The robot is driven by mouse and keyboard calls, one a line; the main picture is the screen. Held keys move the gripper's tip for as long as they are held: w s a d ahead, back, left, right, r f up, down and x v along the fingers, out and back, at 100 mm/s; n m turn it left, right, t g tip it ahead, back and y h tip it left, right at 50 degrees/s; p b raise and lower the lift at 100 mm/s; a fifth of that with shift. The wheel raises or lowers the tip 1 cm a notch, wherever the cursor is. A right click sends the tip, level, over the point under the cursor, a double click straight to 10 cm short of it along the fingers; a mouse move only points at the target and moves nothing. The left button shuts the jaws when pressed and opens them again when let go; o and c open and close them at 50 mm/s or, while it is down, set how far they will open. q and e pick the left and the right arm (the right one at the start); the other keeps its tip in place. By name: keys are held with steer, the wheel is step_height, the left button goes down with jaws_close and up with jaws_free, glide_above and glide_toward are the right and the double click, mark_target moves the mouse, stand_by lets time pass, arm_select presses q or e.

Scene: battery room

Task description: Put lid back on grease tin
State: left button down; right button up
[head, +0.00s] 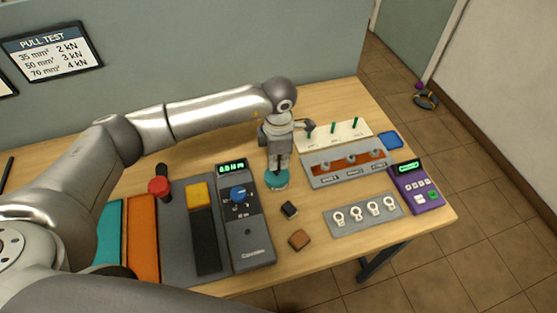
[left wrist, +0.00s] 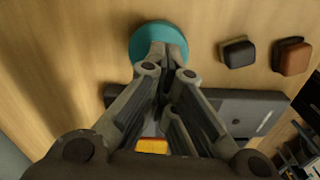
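A round teal lid (head: 284,185) shows under my left gripper (head: 278,168) in the head view, on the wooden table. In the left wrist view the teal disc (left wrist: 140,45) lies right at my fingertips (left wrist: 162,48). The fingers come close together over its middle and look shut on it; the exact contact point is hidden between them. No separate open tin shows. Whether a tin body is under the disc is hidden by the gripper and the angle. My right gripper is not in view.
A dark block (head: 289,210) and a brown block (head: 299,240) lie near the disc. A grey meter (head: 250,240) with a blue knob stands to its left. A busbar panel (head: 320,178), a grey tray of rings (head: 350,224) and a purple device (head: 418,190) are to the right.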

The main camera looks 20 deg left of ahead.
arm_select(q)
steer(key=shift+r, duration=0.35)
steer(key=c, duration=2.2)
jaws_free()
steer(key=o, duration=0.5)
steer(key=shift+o, duration=0.2)
steer(key=o, duration=0.4)
step_height(320, 180, up, 7)
steer(key=p, duration=0.3)
